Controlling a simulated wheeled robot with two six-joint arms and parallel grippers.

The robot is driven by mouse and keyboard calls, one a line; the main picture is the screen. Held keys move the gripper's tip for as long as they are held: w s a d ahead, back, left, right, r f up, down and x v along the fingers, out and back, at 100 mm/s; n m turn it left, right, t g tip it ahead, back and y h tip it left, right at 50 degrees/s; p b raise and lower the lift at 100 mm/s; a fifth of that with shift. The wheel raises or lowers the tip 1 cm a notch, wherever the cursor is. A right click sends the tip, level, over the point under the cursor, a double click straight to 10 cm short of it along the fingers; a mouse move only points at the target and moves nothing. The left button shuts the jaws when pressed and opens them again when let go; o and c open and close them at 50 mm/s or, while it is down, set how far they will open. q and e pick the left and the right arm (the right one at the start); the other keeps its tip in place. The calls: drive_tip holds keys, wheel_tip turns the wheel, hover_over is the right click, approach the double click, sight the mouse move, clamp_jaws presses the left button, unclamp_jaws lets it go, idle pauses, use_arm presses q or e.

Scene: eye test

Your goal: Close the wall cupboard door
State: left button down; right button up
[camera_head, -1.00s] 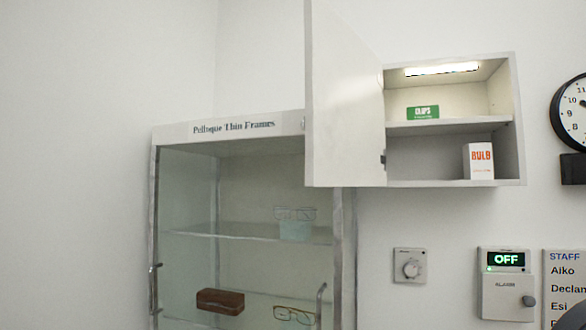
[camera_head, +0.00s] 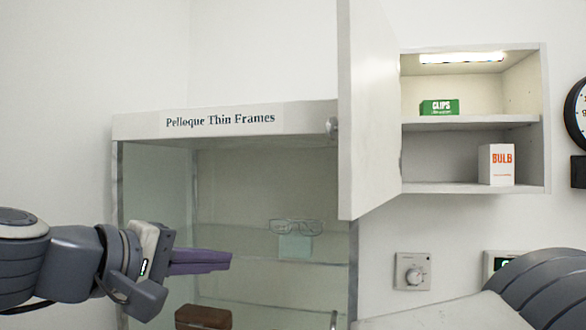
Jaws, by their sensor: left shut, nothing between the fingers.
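The white wall cupboard (camera_head: 472,188) hangs on the wall at the upper right. Its door (camera_head: 365,120) stands wide open, hinged on the cupboard's left side and swung out toward me. A round knob (camera_head: 332,127) sits on the door's free edge. My left gripper (camera_head: 230,260) is shut and empty, with purple fingers pointing right. It is to the left of the door and lower than the knob, in front of the glass cabinet, apart from the door. My right arm shows at the lower right; its gripper is not visible.
A glass display cabinet (camera_head: 225,120) labelled "Pelloque Thin Frames" stands left of and below the cupboard. A green CLIPS box (camera_head: 439,107) and a white BULB box (camera_head: 496,165) stand on the cupboard's shelves. A clock hangs at the right.

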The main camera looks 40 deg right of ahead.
use_arm(q)
drive_tip(key=s+d+r+m+g+h, duration=0.15)
drive_tip(key=s+d+r+h, duration=0.25)
drive_tip(key=s+r, duration=0.5)
drive_tip(key=d+r+p, duration=0.1)
drive_tip(key=d+p, duration=0.4)
drive_tip(key=d, duration=0.5)
drive_tip(key=shift+d+r+g, duration=0.3)
drive_tip(key=shift+d+g, duration=0.05)
drive_tip(key=shift+d+n, duration=0.1)
drive_tip(key=shift+n, duration=0.25)
